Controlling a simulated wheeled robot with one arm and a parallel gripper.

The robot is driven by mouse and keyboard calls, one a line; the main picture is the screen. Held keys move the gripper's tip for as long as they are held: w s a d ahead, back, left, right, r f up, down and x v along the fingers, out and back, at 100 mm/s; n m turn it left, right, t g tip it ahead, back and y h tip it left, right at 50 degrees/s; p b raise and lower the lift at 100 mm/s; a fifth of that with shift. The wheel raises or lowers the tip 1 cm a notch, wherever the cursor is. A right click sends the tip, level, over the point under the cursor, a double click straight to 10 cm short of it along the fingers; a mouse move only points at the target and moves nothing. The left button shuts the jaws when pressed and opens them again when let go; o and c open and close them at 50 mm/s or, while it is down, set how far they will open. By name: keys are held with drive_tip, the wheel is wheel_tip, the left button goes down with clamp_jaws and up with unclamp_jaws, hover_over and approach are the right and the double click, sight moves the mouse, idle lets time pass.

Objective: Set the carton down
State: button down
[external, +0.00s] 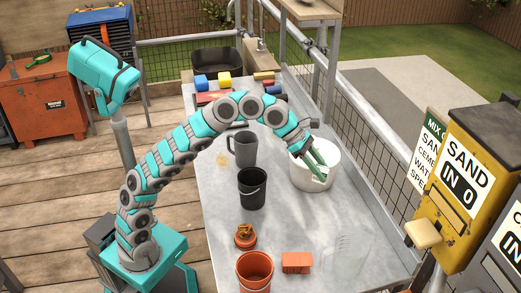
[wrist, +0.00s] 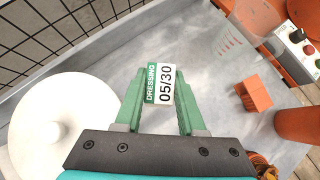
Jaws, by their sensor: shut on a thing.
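My gripper (external: 319,166) is shut on a small carton (wrist: 159,85). In the wrist view the carton sits between the green fingertips, with a white face reading 05/30 and a green strip reading DRESSING. The gripper (wrist: 157,88) points down over the grey table (wrist: 180,40). In the external view it overlaps the white bucket (external: 303,178), and the carton is hard to make out there. In the wrist view the white bucket's round top (wrist: 45,125) is left of the fingers. I cannot tell whether the carton touches the table.
A clear measuring jug (wrist: 232,42), an orange block (wrist: 255,94) and an orange bucket (wrist: 300,124) stand to the right in the wrist view. A black bucket (external: 252,190) and grey jug (external: 244,150) stand mid-table. Bare table surrounds the carton; a mesh railing (external: 365,130) runs along the edge.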

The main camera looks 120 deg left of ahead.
sight(325, 184)
drive_tip(key=w+f, duration=0.1)
drive_tip(key=w+d+f, duration=0.1)
drive_tip(key=shift+f+m, duration=0.3)
drive_tip(key=shift+m, duration=0.1)
drive_tip(key=shift+f, duration=4.85)
drive_tip(key=shift+f, duration=0.1)
drive_tip(key=c, duration=0.5)
unclamp_jaws()
drive_tip(key=shift+s+r, duration=0.1)
drive_tip(key=shift+r, duration=0.15)
drive_tip(key=v, duration=1.1)
drive_tip(key=shift+s+r+b, duration=0.2)
drive_tip(key=shift+s+b, duration=0.05)
drive_tip(key=shift+b, duration=0.2)
drive_tip(key=shift+a, duration=0.1)
